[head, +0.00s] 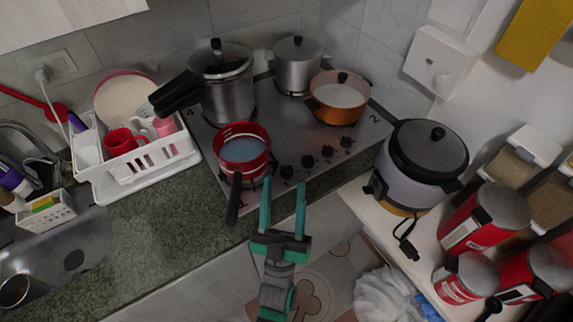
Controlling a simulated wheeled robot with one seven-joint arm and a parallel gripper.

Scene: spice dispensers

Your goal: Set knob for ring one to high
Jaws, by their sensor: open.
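The steel cooktop (364,146) sits in the corner of the counter. A row of several black knobs lies along its front right part: a left knob (287,172), then one beside it (308,161), another (327,151) and a right one (346,141). The knobs' settings are too small to tell.
A pressure cooker (228,95), steel pot (298,68) and copper pot (338,100) stand behind. A rice cooker (425,165) is at right.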

